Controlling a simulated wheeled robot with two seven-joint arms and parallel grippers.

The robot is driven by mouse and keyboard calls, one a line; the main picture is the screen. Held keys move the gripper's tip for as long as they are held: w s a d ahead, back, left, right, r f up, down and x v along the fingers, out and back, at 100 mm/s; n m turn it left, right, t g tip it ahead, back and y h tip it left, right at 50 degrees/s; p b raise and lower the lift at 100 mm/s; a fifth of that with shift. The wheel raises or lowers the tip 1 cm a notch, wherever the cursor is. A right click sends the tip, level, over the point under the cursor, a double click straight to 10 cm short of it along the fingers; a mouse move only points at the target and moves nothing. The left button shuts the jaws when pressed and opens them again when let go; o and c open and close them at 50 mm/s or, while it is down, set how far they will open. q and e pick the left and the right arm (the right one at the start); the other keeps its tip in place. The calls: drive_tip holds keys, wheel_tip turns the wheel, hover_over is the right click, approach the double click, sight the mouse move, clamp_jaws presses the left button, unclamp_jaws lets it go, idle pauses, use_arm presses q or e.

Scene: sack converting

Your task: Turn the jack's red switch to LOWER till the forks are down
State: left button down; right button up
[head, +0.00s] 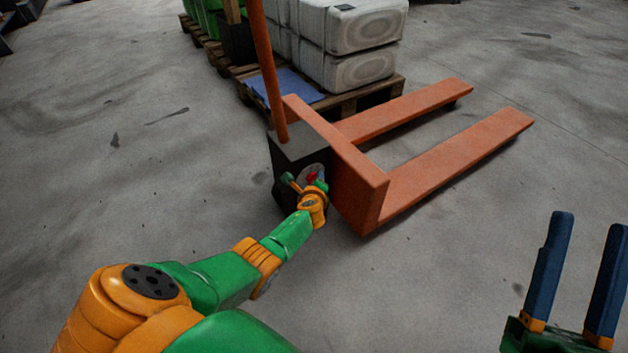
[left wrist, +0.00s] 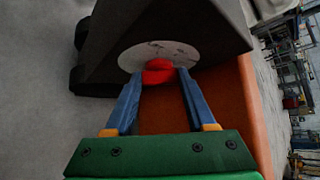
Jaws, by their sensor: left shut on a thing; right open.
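The orange pallet jack (head: 455,155) stands on the floor with its two forks pointing right and away. Its dark housing (head: 292,148) carries a round pale plate (left wrist: 178,50) with the red switch (left wrist: 158,70) on it. The switch also shows small in the head view (head: 312,176). My left gripper (left wrist: 160,76) is shut on the switch, one blue finger on each side. Plate markings are too small to read. My right gripper (head: 588,225) is open and empty at the lower right, well away from the jack. I cannot tell the forks' exact height.
A wooden pallet (head: 350,98) with white sacks (head: 362,72) and a blue sheet (head: 288,88) stands just behind the jack. The jack's orange handle (head: 268,65) rises above the housing. Concrete floor (head: 130,170) is clear to the left and at the right.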

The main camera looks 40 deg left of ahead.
drive_tip(key=shift+w+f+g, duration=0.3)
use_arm(q)
drive_tip(key=shift+c, duration=1.2)
unclamp_jaws()
use_arm(e)
drive_tip(key=w+d+f+m+g+h+p, duration=0.1)
drive_tip(key=w+f+g+h+p, duration=0.1)
drive_tip(key=f+g, duration=0.55)
drive_tip(key=w+d+f+m+g+h+p, duration=0.1)
drive_tip(key=f+g+h, duration=0.25)
drive_tip(key=f, duration=0.75)
use_arm(q)
drive_tip(key=p+v, duration=0.3)
drive_tip(key=v, duration=0.4)
use_arm(e)
drive_tip(key=s+d+f+g+h, duration=0.2)
drive_tip(key=s+d+f+g, duration=0.2)
drive_tip(key=s+f+g, duration=0.6)
drive_tip(key=s+f, duration=0.3)
drive_tip(key=shift+s, duration=0.35)
